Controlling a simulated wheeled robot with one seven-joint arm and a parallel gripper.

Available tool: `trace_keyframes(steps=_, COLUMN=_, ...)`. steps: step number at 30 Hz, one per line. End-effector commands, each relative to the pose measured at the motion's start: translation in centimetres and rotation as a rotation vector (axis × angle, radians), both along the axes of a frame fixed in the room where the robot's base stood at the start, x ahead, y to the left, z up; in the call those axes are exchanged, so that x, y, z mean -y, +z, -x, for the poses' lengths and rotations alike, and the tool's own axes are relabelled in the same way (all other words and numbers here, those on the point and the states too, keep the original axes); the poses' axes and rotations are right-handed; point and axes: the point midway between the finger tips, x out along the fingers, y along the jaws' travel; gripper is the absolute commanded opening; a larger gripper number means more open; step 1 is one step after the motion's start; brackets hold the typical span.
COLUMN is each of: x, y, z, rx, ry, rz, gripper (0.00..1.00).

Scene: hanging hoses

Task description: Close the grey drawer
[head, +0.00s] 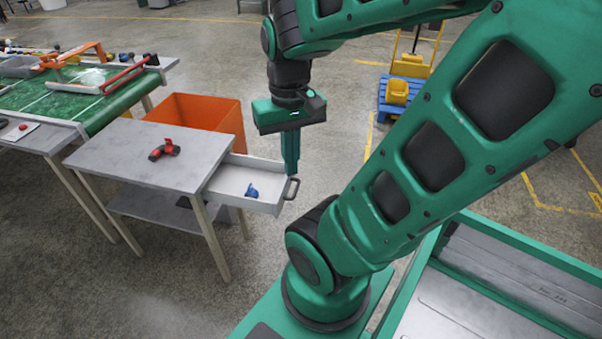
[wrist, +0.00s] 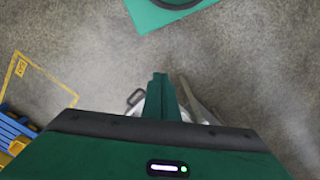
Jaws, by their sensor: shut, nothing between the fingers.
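The grey drawer (head: 232,186) stands pulled out from the right side of a small grey table (head: 120,158). A blue object (head: 252,191) lies inside it. Its dark handle (head: 292,188) is on the drawer's outer front. My gripper (head: 290,170) points down, shut and empty, its fingertips close to the drawer front near the handle. I cannot tell whether they touch it.
A red object (head: 164,149) lies on the table top. An orange bin (head: 205,112) stands behind the drawer. A green-topped workbench (head: 75,95) is at the left. A blue pallet with yellow items (head: 397,92) stands at the back right. The floor in front of the table is clear.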

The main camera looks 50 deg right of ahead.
Motion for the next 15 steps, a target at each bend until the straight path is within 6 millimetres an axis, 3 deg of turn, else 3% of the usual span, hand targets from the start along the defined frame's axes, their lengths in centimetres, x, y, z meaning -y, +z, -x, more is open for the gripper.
trace_keyframes(steps=8, x=0.0, y=0.0, z=0.0, rx=0.000, ry=-0.002, rz=0.000, gripper=0.00)
trace_keyframes(steps=10, x=0.2, y=0.4, z=1.0, rx=0.014, ry=-0.023, rz=0.001, gripper=0.00)
trace_keyframes(steps=15, x=1.9, y=-0.4, z=-0.9, rx=0.012, ry=-0.222, rz=0.010, gripper=0.00)
